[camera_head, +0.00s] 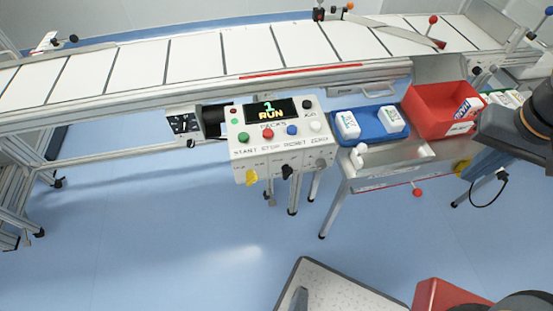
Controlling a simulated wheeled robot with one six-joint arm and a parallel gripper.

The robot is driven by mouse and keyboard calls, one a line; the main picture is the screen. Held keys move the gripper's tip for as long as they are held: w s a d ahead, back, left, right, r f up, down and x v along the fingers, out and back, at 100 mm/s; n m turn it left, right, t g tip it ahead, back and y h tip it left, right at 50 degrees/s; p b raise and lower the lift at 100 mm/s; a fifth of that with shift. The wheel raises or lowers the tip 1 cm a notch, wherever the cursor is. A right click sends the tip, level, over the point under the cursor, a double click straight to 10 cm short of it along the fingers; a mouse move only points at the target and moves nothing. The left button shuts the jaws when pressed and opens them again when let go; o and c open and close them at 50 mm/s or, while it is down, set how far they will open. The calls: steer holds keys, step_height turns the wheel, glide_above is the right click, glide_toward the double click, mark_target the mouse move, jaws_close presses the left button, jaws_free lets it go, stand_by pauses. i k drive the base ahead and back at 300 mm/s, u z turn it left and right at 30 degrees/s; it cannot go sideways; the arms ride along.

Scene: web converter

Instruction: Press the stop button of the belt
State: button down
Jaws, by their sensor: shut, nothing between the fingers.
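The control box (280,158) is fixed at the front of the belt (195,58), near the middle of the view. Its lit display (270,111) reads "1" and "RUN". Below the display is a row of buttons. The green button (243,137) is above START, and the red stop button (268,133) is above STOP. The blue button (291,130) is above RESET, and the white button (315,127) is at the right end. Part of my arm shows at the right edge, well away from the box. My gripper's fingertips are not in view.
A yellow knob (251,177) and a black knob (287,171) stick out below the buttons.

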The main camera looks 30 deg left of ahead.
mark_target(268, 134)
steer(key=u, duration=0.55)
steer(key=k, duration=0.4)
steer(key=u, duration=0.75)
steer(key=i, duration=0.5)
